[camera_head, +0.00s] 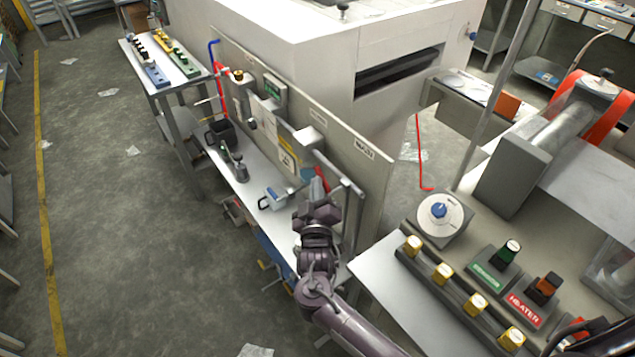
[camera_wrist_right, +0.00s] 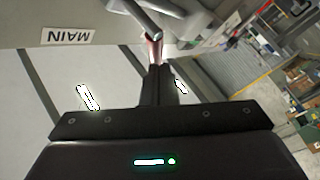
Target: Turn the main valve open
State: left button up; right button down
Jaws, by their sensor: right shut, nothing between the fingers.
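The main valve shows beside a "MAIN" label on the upright panel (camera_head: 345,150). Its grey bar (camera_head: 338,172) sticks out in front of the panel, with a red part (camera_head: 321,178) by its left end. In the wrist view the "MAIN" label (camera_wrist_right: 62,36) is at upper left, and a grey bar (camera_wrist_right: 135,14) leads to a red piece (camera_wrist_right: 154,48). My right gripper (camera_wrist_right: 156,80) is shut and empty, its fingertips right at the red piece; I cannot tell if they touch. It also shows in the head view (camera_head: 318,190).
A narrow bench (camera_head: 258,180) below the panel holds a dark box (camera_head: 220,133) and a small blue-and-white device (camera_head: 276,196). At right, a console (camera_head: 385,285) carries a blue-knobbed dial (camera_head: 439,210) and several yellow knobs. The floor at left is mostly clear.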

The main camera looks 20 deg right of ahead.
jog(key=shift+w+a+f+n+g, duration=0.15)
jog(key=shift+w+f, duration=0.1)
jog(key=shift+w, duration=0.15)
jog(key=shift+w+a+f+n+g, duration=0.1)
jog(key=shift+w+f+n+g, duration=0.05)
jog(key=shift+w+f, duration=0.15)
jog(key=shift+w, duration=0.15)
dwell(1.3)
dwell(0.3)
